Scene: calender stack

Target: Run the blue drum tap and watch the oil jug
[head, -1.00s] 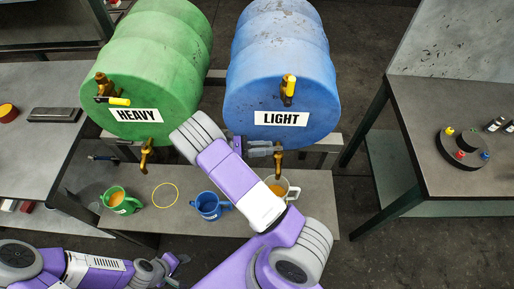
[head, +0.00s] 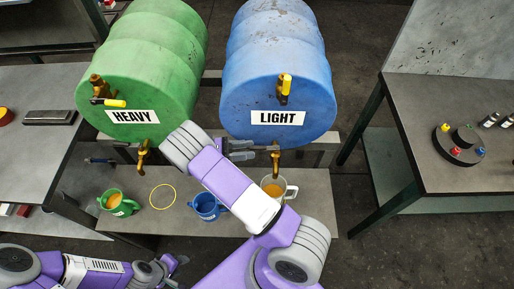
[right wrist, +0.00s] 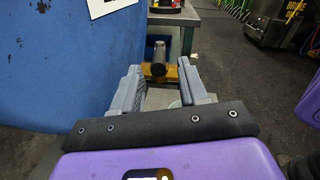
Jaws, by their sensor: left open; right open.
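The blue drum (head: 277,95) is marked LIGHT. An upper brass fitting with an upright yellow handle (head: 286,84) is on its face, and a brass tap (head: 276,158) hangs at its lower edge. A pale jug (head: 291,190) holding amber oil (head: 273,190) stands below that tap; no stream can be made out. My right gripper (head: 252,149) is open, left of the lower tap and apart from it. In the right wrist view, brass tap parts (right wrist: 160,74) with a dark round end show beyond the open fingers (right wrist: 160,92). My left gripper (head: 180,268) is open and empty at the lower left.
A green drum (head: 145,80) marked HEAVY stands to the left with its own brass tap (head: 143,155). On the bench (head: 315,215) are a green jug (head: 119,203) with amber oil, a yellow ring (head: 163,198) and a blue jug (head: 207,207). A side table (head: 450,100) stands right.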

